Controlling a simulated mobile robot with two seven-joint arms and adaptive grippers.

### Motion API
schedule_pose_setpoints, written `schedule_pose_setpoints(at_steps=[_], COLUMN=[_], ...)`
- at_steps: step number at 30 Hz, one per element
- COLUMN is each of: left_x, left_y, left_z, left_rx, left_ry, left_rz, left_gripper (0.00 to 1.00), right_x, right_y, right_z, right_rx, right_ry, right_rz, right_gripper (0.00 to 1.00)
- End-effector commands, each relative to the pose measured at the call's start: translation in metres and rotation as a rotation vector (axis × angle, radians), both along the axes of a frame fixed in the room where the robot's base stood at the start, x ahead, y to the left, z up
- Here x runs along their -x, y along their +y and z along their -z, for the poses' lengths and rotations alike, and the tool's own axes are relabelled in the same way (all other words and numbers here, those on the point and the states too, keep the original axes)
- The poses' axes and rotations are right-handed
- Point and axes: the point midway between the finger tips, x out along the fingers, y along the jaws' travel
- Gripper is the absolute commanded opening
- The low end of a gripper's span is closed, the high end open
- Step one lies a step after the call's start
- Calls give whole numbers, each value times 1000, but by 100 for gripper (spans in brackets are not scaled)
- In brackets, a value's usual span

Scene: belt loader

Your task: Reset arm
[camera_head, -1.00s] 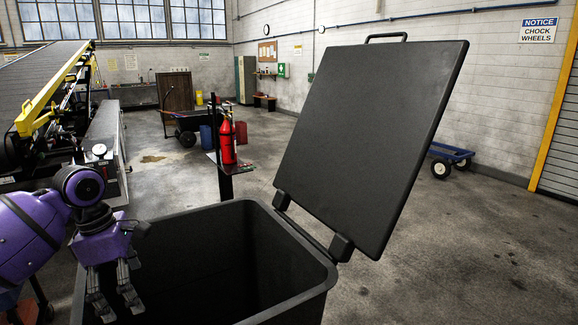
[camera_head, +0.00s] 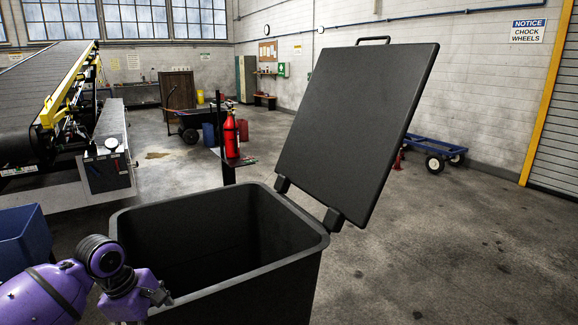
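My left gripper (camera_head: 136,298) is at the bottom left, at the near left corner of a black bin (camera_head: 255,283). Its purple body and wrist show, but its fingers are hidden or out of frame, so I cannot tell if they are open. Nothing is seen held in it. The bin's lid (camera_head: 357,125) stands open, tilted up on hinges at the right rim. The part of the bin's inside that shows looks dark and empty. My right arm and gripper are not in view.
A belt loader (camera_head: 45,95) stands at the far left, with a blue container (camera_head: 22,240) nearer. A red fire extinguisher (camera_head: 230,135) is on a stand behind the bin. A blue cart (camera_head: 436,148) is by the right wall. The floor on the right is clear.

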Motion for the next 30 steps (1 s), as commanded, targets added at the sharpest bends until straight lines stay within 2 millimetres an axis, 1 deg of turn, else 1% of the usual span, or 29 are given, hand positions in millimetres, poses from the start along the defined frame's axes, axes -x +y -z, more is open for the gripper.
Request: schedule_pose_setpoints(at_steps=[1, 2, 3, 4, 5, 6, 8, 9, 11, 12, 14, 15, 16, 18, 21, 25, 27, 30], left_x=[10, 15, 22, 29, 37, 48, 68, 82, 105, 121, 145, 162, 174, 201, 232, 257, 263, 266], left_y=[-11, -17, -26, -33, -40, -50, -63, -71, -82, -89, -97, -101, -103, -107, -109, -108, -108, -107], left_z=[32, 50, 74, 93, 112, 136, 168, 186, 210, 223, 238, 246, 250, 256, 258, 254, 253, 252], left_rx=[12, 14, 14, 12, 8, -4, -32, -61, -117, -162, -244, -307, -356, -477, -634, -779, -819, -842], left_ry=[-25, -53, -97, -131, -170, -225, -312, -370, -454, -505, -575, -615, -640, -681, -704, -699, -695, -691], left_rz=[68, 117, 186, 241, 300, 377, 491, 565, 670, 740, 841, 909, 956, 1066, 1201, 1326, 1363, 1385], left_gripper=[100, 100, 100, 100, 100, 100, 100, 100, 100, 100, 100, 100, 100, 100, 100, 100, 100, 100], right_x=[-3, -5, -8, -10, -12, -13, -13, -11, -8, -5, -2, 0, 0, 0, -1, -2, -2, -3], right_y=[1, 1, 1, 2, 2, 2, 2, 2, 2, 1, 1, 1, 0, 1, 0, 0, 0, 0], right_z=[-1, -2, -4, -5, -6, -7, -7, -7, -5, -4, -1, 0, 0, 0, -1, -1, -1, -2], right_rx=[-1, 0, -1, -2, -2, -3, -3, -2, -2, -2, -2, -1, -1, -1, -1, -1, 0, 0], right_ry=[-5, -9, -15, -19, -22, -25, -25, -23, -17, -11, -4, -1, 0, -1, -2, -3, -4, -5], right_rz=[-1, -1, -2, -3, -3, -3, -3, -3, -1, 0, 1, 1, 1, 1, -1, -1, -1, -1], right_gripper=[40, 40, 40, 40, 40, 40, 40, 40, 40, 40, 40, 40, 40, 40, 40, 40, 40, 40])
